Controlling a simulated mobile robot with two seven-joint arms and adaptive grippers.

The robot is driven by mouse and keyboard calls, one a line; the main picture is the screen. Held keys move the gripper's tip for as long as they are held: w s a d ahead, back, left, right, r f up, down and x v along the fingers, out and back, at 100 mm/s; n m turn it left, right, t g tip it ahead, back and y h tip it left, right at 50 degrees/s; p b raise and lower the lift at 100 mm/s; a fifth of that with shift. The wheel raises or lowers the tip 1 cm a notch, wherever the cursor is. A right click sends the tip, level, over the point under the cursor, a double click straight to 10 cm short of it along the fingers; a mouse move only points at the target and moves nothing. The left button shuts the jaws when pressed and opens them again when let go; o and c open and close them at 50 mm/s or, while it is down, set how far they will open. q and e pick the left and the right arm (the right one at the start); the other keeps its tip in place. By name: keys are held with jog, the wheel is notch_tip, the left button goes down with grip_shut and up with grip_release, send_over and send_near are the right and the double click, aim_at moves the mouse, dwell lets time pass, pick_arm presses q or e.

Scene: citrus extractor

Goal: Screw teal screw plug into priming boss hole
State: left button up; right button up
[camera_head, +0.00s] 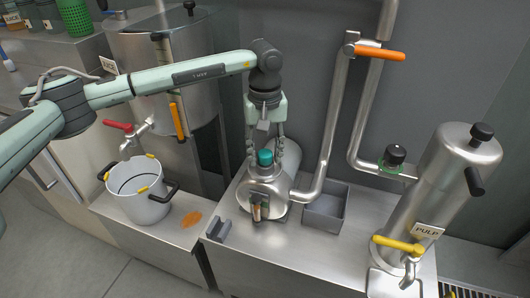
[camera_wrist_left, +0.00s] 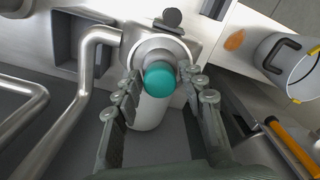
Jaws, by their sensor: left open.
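The teal screw plug (camera_head: 265,157) stands upright on top of the steel pump body (camera_head: 262,188), on the metal stand in the middle. In the left wrist view the teal plug (camera_wrist_left: 159,78) shows as a rounded cap over a round pale collar (camera_wrist_left: 150,48). The priming boss hole is not visible; the plug covers that spot. My left gripper (camera_head: 265,150) points down over the plug. It is open, with one finger on each side of the plug's cap and gaps visible between. My right gripper is not in view.
Steel pipes (camera_head: 335,120) rise right of the pump, one with an orange lever (camera_head: 380,53). A grey open box (camera_head: 325,208) sits beside the pump. A pot (camera_head: 146,205) stands left. A steel pulp cylinder (camera_head: 448,180) with a yellow-handled tap stands right.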

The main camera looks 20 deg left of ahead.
pick_arm(q)
jog(key=c, duration=0.6)
jog(key=m, duration=0.6)
jog(key=shift+m, duration=0.3)
jog(key=m, duration=0.5)
jog(key=shift+f, duration=0.1)
jog(key=o, duration=0.6)
